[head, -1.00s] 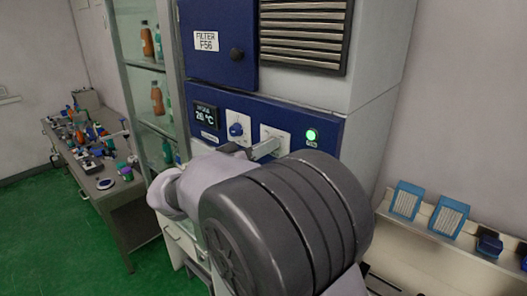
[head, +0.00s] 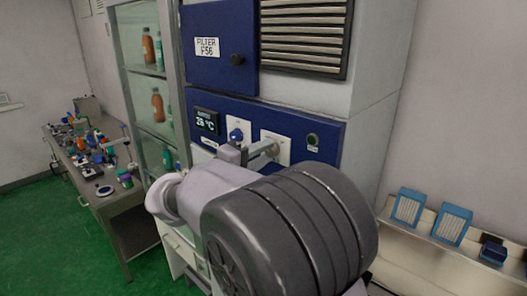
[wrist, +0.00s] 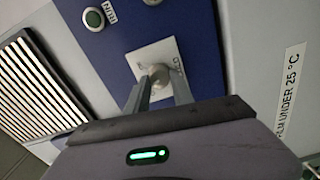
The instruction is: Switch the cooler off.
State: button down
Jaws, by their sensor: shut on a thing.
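The cooler's blue control panel (head: 335,150) faces me, with a display (head: 206,120) reading about 26 °C. Its white switch plate (head: 276,140) is partly hidden by my gripper (head: 263,153). In the wrist view, the plate (wrist: 138,58) carries a round grey switch handle (wrist: 158,72) between the fingers of my gripper (wrist: 158,88). The gripper is shut on that handle; its exact angle is hard to see. The run lamp (head: 312,139), right of the switch, is dark. It also shows unlit in the wrist view (wrist: 94,18).
A blue knob (head: 237,134) on its own plate sits just left of my gripper. A filter door (head: 220,70) and vent grille (head: 303,38) are above. A glass cabinet with bottles (head: 158,105) stands left. A ledge with blue-framed parts (head: 451,224) is at right.

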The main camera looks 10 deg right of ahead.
jog(key=n+p, duration=0.2)
jog(key=n, duration=0.3)
dwell(0.6)
jog(key=c, duration=1.1)
grip_release()
